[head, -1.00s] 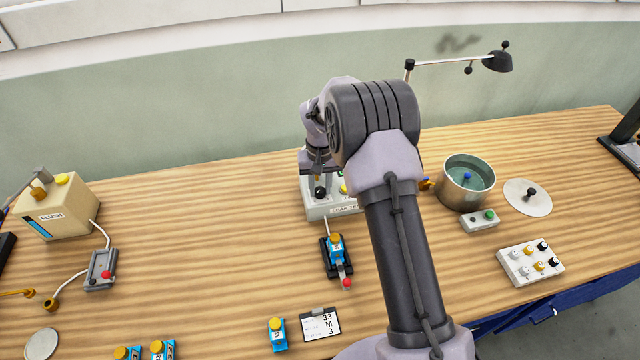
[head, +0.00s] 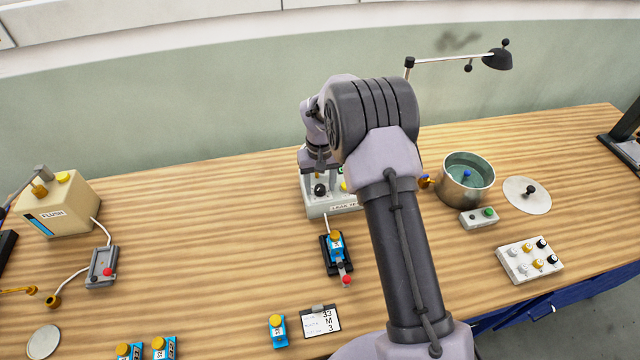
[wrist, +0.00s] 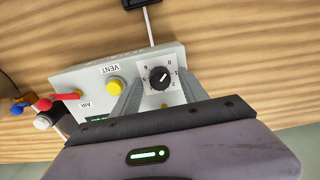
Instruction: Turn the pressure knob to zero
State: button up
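The pressure knob (wrist: 159,78) is a black round knob with a white pointer line on a numbered dial. It sits on the pale leak-test box (wrist: 83,76). In the wrist view the pointer slants to the upper right, toward the side between the 0 and the 2; its exact reading is too small to tell. My gripper (wrist: 160,85) is open, one finger on each side of the knob in this view. I see no finger clearly touching it. In the head view the knob (head: 320,190) shows just below my gripper (head: 318,172), and my arm hides the right of the box.
The box also has a yellow VENT button (wrist: 114,86) and a red AIR lever (wrist: 66,97). A blue part in a clamp fixture (head: 337,250) stands in front. A metal pot (head: 466,190) is to the right. Bare wood lies left of the box.

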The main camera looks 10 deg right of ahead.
aim_at(320, 188)
notch_tip(320, 188, up, 18)
jog(key=p, duration=0.3)
jog(key=shift+f+p, duration=0.25)
jog(key=shift+p, duration=0.15)
